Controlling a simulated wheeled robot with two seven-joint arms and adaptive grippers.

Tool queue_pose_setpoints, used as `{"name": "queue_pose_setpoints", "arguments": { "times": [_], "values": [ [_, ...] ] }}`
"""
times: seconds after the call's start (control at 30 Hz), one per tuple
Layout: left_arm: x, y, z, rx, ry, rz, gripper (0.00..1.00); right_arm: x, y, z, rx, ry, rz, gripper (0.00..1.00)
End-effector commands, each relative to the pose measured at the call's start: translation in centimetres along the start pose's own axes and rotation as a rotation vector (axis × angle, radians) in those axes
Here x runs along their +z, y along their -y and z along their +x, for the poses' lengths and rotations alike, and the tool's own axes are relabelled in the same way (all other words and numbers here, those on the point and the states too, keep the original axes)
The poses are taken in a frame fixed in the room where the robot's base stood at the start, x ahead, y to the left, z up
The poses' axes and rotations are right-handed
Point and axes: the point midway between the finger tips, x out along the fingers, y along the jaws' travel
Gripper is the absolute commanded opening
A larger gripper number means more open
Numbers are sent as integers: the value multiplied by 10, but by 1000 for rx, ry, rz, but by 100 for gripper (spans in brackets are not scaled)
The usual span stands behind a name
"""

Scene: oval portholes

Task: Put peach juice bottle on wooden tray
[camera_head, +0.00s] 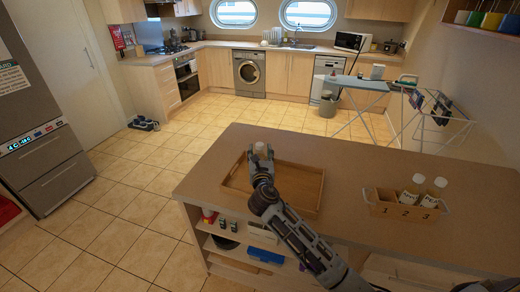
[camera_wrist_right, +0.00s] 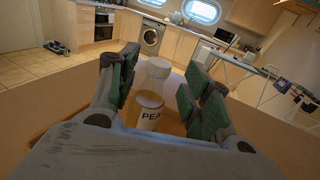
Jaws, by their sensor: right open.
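The peach juice bottle (camera_wrist_right: 149,112) stands upright with a white cap and a label reading "PEA" in the right wrist view. In the head view only its pale top (camera_head: 260,147) shows; the gripper hides the rest. The wooden tray (camera_head: 321,192) is a shallow rimmed box on the counter, and the bottle appears to stand inside it, toward its far left part. My right gripper (camera_head: 262,157) is open over the tray. Its green-padded fingers (camera_wrist_right: 160,82) are on either side of the bottle, with gaps visible. My left gripper is not in view.
A wooden crate (camera_head: 402,209) with numbered compartments stands right of the tray and holds two white-capped bottles (camera_head: 416,184). The counter (camera_head: 350,160) is clear between them. Shelves with small items lie under the front edge. A drying rack (camera_head: 430,112) stands behind.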

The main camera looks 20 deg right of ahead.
Motion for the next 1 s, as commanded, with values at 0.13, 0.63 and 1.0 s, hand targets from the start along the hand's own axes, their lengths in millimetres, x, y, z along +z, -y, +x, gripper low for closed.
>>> {"name": "queue_pose_setpoints", "arguments": {
  "times": [0.13, 0.63, 1.0],
  "values": [
    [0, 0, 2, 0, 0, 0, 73, -1, 0, -19, 0, -1, 0, 49],
    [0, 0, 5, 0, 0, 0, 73, 0, 0, -64, 0, 0, 1, 49],
    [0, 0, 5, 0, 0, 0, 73, 0, 0, -65, 0, 0, 0, 49]
  ]
}}
